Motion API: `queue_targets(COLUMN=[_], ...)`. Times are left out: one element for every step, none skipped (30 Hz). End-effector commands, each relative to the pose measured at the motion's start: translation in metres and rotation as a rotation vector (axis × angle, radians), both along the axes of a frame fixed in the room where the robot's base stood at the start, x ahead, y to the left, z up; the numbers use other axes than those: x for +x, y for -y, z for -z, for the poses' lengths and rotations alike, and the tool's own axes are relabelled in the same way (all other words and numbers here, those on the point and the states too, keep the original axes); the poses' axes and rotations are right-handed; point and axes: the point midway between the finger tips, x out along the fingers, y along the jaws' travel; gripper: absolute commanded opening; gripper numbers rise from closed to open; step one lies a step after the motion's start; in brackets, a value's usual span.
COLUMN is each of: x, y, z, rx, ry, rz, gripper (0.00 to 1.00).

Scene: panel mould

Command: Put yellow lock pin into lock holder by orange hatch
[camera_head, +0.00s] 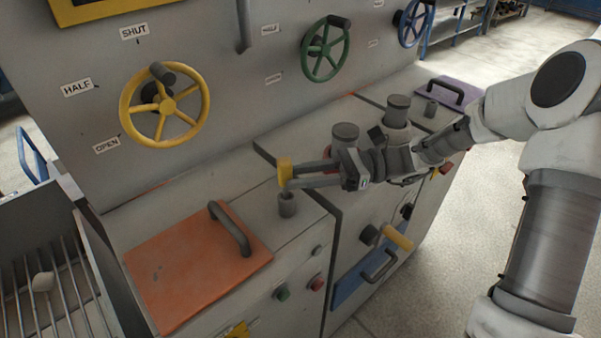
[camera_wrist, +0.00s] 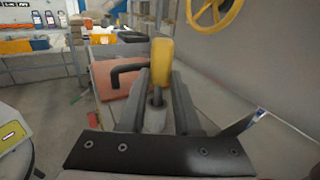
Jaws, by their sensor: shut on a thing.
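The yellow lock pin (camera_head: 285,170) is between the fingers of my gripper (camera_head: 287,176), which is shut on it. In the wrist view the pin (camera_wrist: 161,66) stands upright with its yellow head up and a dark shank going down between the fingers. The lock holder (camera_head: 287,205), a short grey cylinder, stands on the panel top right of the orange hatch (camera_head: 190,262). The pin is directly above the holder in the head view. The wrist view shows the holder (camera_wrist: 155,120) below the shank; whether the tip has entered it I cannot tell.
The orange hatch has a dark raised handle (camera_head: 230,228). A yellow handwheel (camera_head: 164,104) and a green one (camera_head: 325,49) are on the upright panel behind. Grey cylinders (camera_head: 345,132) stand near my wrist. A wire-bottomed bin (camera_head: 60,285) is at left.

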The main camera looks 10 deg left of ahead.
Motion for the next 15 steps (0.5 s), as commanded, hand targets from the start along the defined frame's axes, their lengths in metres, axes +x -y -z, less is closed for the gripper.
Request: queue_targets(x=[0.000,0.000,0.000,0.000,0.000,0.000,0.000,0.000,0.000,0.000,0.000,0.000,0.000,0.000,0.000], y=[0.000,0.000,0.000,0.000,0.000,0.000,0.000,0.000,0.000,0.000,0.000,0.000,0.000,0.000,0.000], z=[0.002,0.003,0.004,0.004,0.005,0.006,0.007,0.008,0.009,0.009,0.010,0.011,0.012,0.013,0.014], rx=[0.000,0.000,0.000,0.000,0.000,0.000,0.000,0.000,0.000,0.000,0.000,0.000,0.000,0.000,0.000], ry=[0.000,0.000,0.000,0.000,0.000,0.001,0.001,0.001,0.001,0.001,0.001,0.001,0.001,0.001,0.001], rz=[0.000,0.000,0.000,0.000,0.000,0.000,0.000,0.000,0.000,0.000,0.000,0.000,0.000,0.000,0.000], gripper=[0.00,0.00,0.00,0.00,0.00,0.00,0.00,0.00,0.00,0.00,0.00,0.00,0.00,0.00,0.00])
